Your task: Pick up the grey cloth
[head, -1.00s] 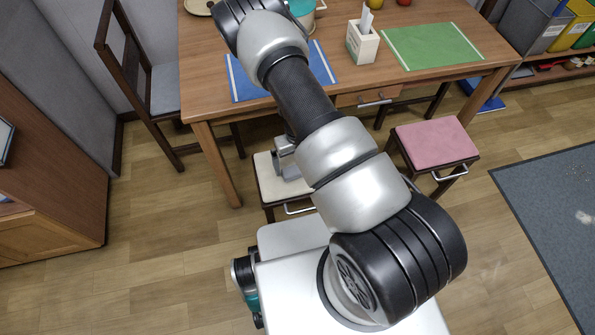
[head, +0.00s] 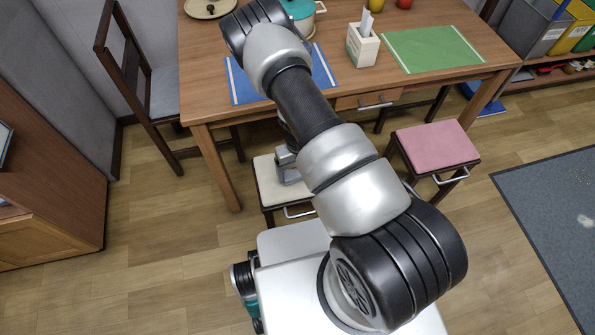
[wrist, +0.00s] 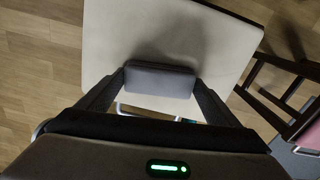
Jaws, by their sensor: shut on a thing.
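The grey cloth (wrist: 160,80) shows in the wrist view as a small folded grey block. My gripper (wrist: 161,82) is shut on it, one finger at each end. The cloth is over the cream seat of a stool (wrist: 225,45), with a dark shadow around it. I cannot tell how far it is above the seat. In the head view the cream stool (head: 267,180) stands in front of the table, and my gripper is beside my arm over it, partly hidden.
The wooden table (head: 215,115) stands just behind the stool. It bears a blue mat (head: 247,88), a green mat (head: 432,48), a white utensil box (head: 362,45) and a teal pot (head: 300,12). A pink stool (head: 436,143) is to the right.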

